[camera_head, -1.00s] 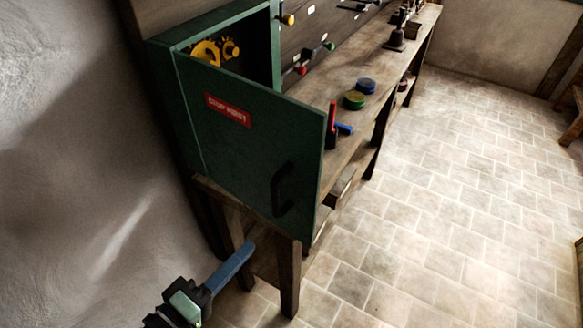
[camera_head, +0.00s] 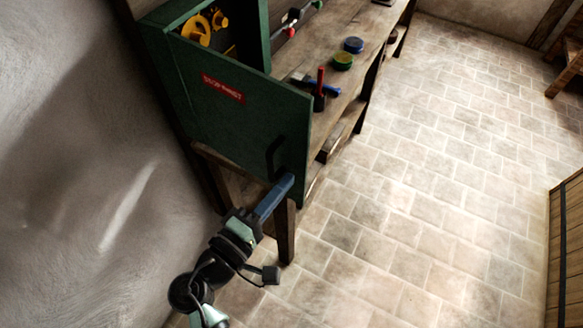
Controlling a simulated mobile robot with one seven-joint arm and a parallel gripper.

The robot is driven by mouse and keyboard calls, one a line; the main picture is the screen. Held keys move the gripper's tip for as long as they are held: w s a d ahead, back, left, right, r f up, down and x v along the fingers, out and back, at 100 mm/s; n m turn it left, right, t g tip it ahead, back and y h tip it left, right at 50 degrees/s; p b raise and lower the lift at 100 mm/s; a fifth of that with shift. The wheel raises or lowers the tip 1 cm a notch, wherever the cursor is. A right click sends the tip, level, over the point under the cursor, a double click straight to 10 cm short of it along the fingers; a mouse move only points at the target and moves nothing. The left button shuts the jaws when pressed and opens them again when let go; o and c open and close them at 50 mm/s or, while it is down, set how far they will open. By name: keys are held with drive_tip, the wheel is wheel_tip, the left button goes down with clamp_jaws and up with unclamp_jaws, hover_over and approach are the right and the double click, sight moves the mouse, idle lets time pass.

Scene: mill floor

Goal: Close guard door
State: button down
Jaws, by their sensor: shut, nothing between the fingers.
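The green guard door (camera_head: 225,115) stands swung open from its green cabinet (camera_head: 262,32). It carries a red label (camera_head: 223,88) and a dark handle (camera_head: 275,158) near its free edge. Yellow gears (camera_head: 200,27) show inside the cabinet. My gripper (camera_head: 287,181) is shut and empty. Its blue fingers appear just below the handle at the door's lower free corner; I cannot tell whether they touch the door.
A wooden workbench (camera_head: 306,60) runs away behind the door, with a blue tin (camera_head: 353,45), a green tin (camera_head: 343,61) and a red-handled tool (camera_head: 320,88) on it. Plaster wall (camera_head: 70,160) is at left. Tiled floor (camera_head: 440,150) at right is clear.

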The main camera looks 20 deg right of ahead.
sight(302, 165)
drive_tip(key=shift+p+x, duration=0.3)
drive_tip(key=shift+x, duration=1.25)
